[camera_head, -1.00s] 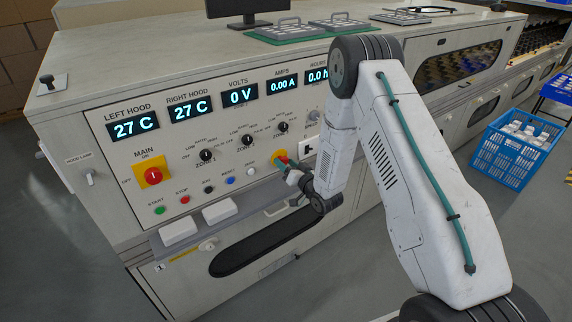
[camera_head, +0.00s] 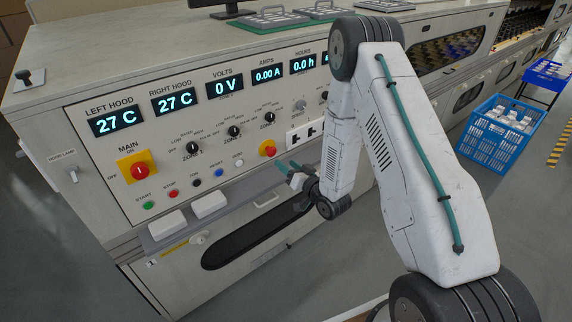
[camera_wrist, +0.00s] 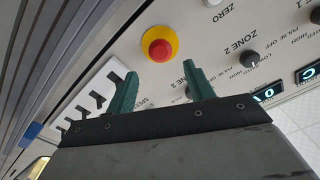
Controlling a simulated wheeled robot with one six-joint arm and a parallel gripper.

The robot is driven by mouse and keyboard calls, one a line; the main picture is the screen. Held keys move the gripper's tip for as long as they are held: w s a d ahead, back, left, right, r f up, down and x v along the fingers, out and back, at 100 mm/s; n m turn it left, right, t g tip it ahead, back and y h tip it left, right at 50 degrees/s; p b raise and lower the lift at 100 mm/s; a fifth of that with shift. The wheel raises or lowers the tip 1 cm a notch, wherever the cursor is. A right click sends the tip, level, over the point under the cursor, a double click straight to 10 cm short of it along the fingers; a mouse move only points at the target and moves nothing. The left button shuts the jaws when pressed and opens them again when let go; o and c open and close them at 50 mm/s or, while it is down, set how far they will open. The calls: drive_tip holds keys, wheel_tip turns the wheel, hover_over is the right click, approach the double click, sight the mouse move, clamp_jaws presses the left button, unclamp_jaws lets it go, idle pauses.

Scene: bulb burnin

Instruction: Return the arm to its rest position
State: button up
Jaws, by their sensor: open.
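My gripper (camera_head: 288,168) is at the end of my raised white arm, in front of the control panel (camera_head: 108,160) and below the red emergency button (camera_head: 268,149). In the wrist view my gripper (camera_wrist: 160,90) shows two green fingers spread apart with nothing between them. The red button on its yellow base (camera_wrist: 159,47) lies beyond the fingertips there, apart from them. The red main switch (camera_head: 139,171) on its yellow plate is at the left of the panel. The displays read 27 C, 27 C, 0 V, 0.00 A and 0.0 h.
A grey ledge with two white blocks (camera_head: 209,205) juts out below the panel. A blue crate (camera_head: 497,135) with white items stands on the floor at the right. Grey trays (camera_head: 272,18) lie on the machine top.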

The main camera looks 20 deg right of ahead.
drive_tip(key=s+d+f+g+h, duration=0.2)
drive_tip(key=s+f+g+h, duration=0.15)
drive_tip(key=f+g, duration=0.45)
drive_tip(key=s+d+r+n+g+h, duration=0.1)
drive_tip(key=s+d+r+g+h, duration=0.15)
drive_tip(key=s, duration=0.25)
drive_tip(key=s+a+r+g, duration=0.2)
drive_tip(key=s+r, duration=1.4)
drive_tip(key=r, duration=0.2)
drive_tip(key=s+a+r+g, duration=0.2)
drive_tip(key=s+r+g, duration=0.1)
drive_tip(key=s+r, duration=1.3)
wheel_tip(320, 180, up, 2)
drive_tip(key=shift+a+r+n, duration=0.15)
drive_tip(key=shift+r+n, duration=0.05)
drive_tip(key=shift+n, duration=0.2)
